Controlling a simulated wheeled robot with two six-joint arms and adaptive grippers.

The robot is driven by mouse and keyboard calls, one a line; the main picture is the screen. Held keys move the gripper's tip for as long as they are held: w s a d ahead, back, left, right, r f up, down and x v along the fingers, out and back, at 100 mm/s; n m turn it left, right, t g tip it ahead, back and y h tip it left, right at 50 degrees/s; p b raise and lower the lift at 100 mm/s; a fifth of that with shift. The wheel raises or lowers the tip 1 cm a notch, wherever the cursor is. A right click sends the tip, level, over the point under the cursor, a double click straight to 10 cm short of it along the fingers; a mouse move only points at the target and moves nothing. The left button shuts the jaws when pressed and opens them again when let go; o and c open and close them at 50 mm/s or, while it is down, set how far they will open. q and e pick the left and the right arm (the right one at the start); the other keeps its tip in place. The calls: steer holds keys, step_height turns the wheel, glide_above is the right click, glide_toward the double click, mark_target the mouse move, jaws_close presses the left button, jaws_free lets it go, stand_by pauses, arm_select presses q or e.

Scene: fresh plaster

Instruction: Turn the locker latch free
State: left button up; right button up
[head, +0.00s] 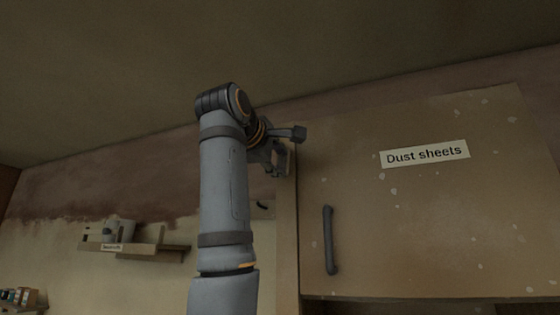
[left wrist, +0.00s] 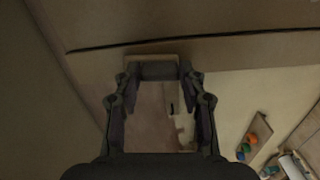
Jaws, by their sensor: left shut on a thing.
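The locker (head: 430,220) is a tan, paint-spotted cabinet labelled "Dust sheets", with its door shut and a dark vertical handle (head: 329,240) near the door's left edge. My left gripper (head: 284,150) is at the locker's upper left edge. In the left wrist view my left gripper (left wrist: 159,72) is shut on a grey piece, which I take to be the latch (left wrist: 158,71). A tan plate (left wrist: 152,58) shows just behind it. In the head view the fingers largely hide the latch, so its turn angle cannot be told. My right gripper is in neither view.
Several small bottles (head: 20,297) are at the lower left. The ceiling (head: 330,50) is close above my left arm. The wall left of the locker is mostly bare.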

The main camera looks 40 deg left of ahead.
arm_select(q)
steer(key=shift+f+n, duration=0.15)
steer(key=shift+n, duration=0.35)
steer(key=o, duration=0.8)
steer(key=shift+c, duration=0.2)
steer(key=o, duration=0.4)
steer(key=shift+s+a, duration=0.1)
steer(key=shift+s, duration=0.1)
steer(key=v, duration=1.2)
